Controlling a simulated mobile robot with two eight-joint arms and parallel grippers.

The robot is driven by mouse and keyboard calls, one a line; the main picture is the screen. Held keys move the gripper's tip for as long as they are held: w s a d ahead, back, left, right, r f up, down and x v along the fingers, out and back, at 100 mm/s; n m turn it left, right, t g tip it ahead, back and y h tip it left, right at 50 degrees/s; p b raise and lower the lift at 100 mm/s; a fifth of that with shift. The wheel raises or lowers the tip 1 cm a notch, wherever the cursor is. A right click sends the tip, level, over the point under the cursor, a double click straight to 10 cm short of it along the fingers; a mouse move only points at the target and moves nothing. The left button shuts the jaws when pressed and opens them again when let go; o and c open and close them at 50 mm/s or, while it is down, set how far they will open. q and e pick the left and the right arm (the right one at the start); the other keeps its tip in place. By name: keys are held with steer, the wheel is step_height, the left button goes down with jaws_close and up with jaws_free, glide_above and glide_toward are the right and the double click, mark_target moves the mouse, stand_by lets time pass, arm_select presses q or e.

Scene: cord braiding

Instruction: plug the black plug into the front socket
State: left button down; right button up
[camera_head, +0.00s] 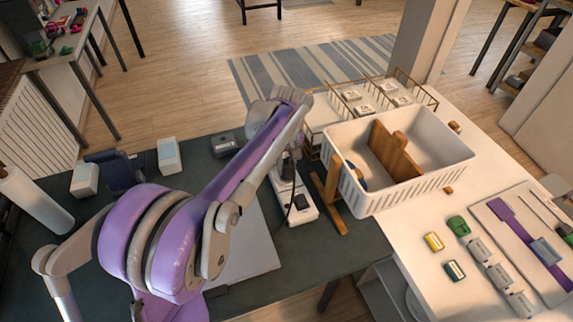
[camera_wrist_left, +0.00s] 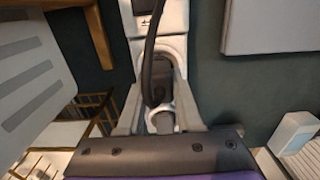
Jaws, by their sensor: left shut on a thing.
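A white socket strip (camera_head: 297,212) lies on the dark table, and it also shows at the top of the left wrist view (camera_wrist_left: 172,18). My left gripper (camera_head: 288,163) is over the far part of the strip. In the left wrist view its two fingers (camera_wrist_left: 160,92) are on either side of the black plug (camera_wrist_left: 158,72) and shut on it. A dark cord (camera_wrist_left: 149,42) runs from it across the strip. I cannot tell whether the plug is in a socket. A black piece (camera_head: 301,202) sits on the strip's near part. My right gripper is not in view.
A wooden stand (camera_head: 330,200) is close to the right of the strip, with a white basket (camera_head: 400,185) beside it. A pale board (camera_head: 250,250) lies to the left. A brass wire rack (camera_head: 318,112) stands behind. White boxes stand at the far left.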

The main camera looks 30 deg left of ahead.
arm_select(q)
steer(key=shift+f+b, duration=0.35)
steer(key=shift+f, duration=0.3)
steer(key=c, duration=0.5)
jaws_free()
step_height(320, 180, up, 11)
steer(key=shift+f+p, duration=0.1)
steer(key=shift+p, duration=0.65)
steer(key=shift+s+d, duration=0.2)
steer(key=s+d+f+m+t+p, duration=0.2)
steer(key=s+d+m, duration=0.3)
steer(key=s, duration=0.5)
steer(key=s+d+f+m+t+p, duration=0.2)
steer(key=s+d+m+t+p, duration=0.1)
steer(key=s, duration=0.8)
steer(key=shift+d+m+p, duration=0.9)
steer(key=shift+d+p, duration=0.1)
steer(key=shift+p, duration=0.25)
